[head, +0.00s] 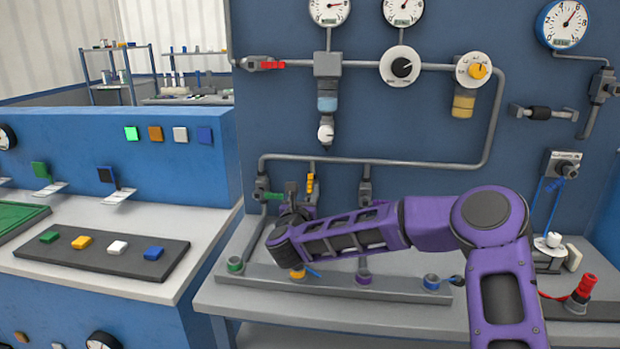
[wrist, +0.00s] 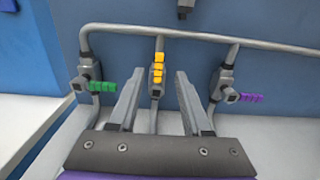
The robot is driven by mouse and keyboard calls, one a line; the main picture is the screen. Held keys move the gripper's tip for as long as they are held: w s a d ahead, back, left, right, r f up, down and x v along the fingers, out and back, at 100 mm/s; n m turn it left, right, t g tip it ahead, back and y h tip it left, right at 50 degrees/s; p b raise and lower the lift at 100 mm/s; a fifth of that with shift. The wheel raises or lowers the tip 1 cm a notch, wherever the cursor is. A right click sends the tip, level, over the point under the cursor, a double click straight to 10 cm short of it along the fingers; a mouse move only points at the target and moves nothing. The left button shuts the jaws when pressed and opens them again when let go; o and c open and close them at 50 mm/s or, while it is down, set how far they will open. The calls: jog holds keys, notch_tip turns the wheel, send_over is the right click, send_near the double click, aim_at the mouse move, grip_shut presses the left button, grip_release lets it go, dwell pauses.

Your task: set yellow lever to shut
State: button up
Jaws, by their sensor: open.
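The yellow lever (wrist: 158,68) stands upright, in line with its vertical pipe, in the wrist view. In the head view it shows as a small yellow piece (head: 310,184) just above my gripper (head: 292,200). In the wrist view my gripper (wrist: 156,88) is open, with one finger on each side of the yellow lever's valve and pipe. The fingers look apart from the lever; whether they touch it is hard to tell. In the head view my purple arm hides part of the valve row.
A green lever (wrist: 103,86) on the left and a purple lever (wrist: 251,97) on the right both point sideways, close beside my fingers. A grey pipe (wrist: 200,38) runs above the levers. A red lever (head: 270,65) is higher on the blue panel (head: 270,120).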

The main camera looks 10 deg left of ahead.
aim_at(310, 177)
jog(key=w, duration=0.9)
jog(key=shift+w+d, duration=0.1)
jog(key=shift+w, duration=0.3)
grip_shut()
dwell(1.0)
